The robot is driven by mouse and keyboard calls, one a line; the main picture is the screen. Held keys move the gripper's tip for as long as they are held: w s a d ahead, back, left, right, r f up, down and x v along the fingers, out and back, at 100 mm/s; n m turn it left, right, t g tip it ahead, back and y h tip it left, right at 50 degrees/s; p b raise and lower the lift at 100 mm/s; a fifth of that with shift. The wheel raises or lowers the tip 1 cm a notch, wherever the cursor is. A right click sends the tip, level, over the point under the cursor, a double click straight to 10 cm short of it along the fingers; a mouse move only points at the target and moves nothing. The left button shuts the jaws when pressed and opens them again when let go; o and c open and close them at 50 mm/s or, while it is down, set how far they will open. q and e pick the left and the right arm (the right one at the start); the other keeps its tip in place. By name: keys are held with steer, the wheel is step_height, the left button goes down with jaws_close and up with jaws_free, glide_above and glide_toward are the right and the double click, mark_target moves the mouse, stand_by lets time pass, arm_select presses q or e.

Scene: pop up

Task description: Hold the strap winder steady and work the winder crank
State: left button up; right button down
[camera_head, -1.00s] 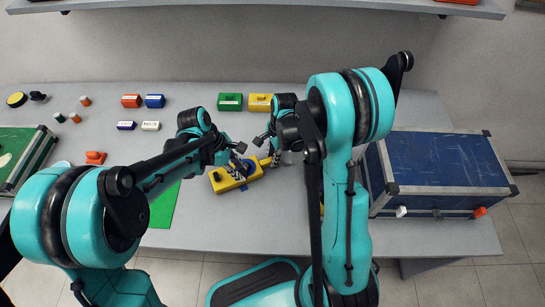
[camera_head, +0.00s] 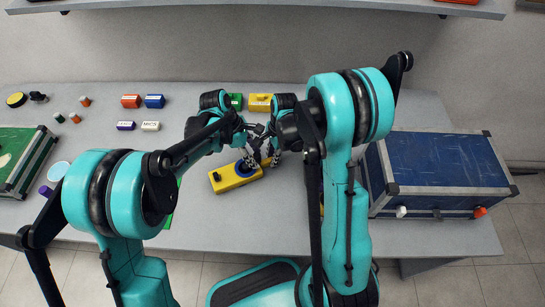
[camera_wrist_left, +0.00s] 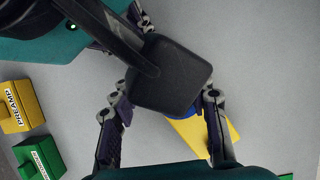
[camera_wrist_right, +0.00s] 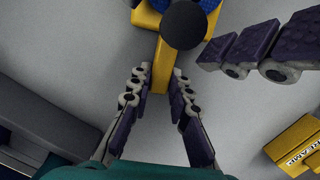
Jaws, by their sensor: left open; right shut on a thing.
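The strap winder (camera_head: 225,181) is a yellow body with a blue drum (camera_head: 246,168), lying on the grey table. My right gripper (camera_wrist_right: 160,85) is shut on its yellow bar (camera_wrist_right: 161,62), seen between the fingers in the right wrist view. A round black knob (camera_wrist_right: 184,24) shows over the winder there. My left gripper (camera_head: 252,160) is open, above the winder and close beside my right gripper. In the left wrist view, its fingers (camera_wrist_left: 165,100) stand apart. A black block there hides much of the winder; I cannot tell whether it is the crank's.
Green and yellow boxes (camera_head: 260,102) stand behind the grippers. Red and blue boxes (camera_head: 154,101) stand at back left. A large blue case (camera_head: 440,160) fills the right side, and a green case (camera_head: 18,150) the left.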

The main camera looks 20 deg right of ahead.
arm_select(q)
steer(key=v, duration=1.2)
arm_select(e)
steer(key=c, duration=1.3)
jaws_free()
steer(key=shift+c, duration=0.2)
steer(key=shift+r, duration=0.15)
step_height(320, 180, up, 12)
steer(key=d, duration=0.1)
steer(key=shift+d, duration=0.4)
steer(key=shift+f, duration=0.2)
arm_select(q)
steer(key=shift+a, duration=0.1)
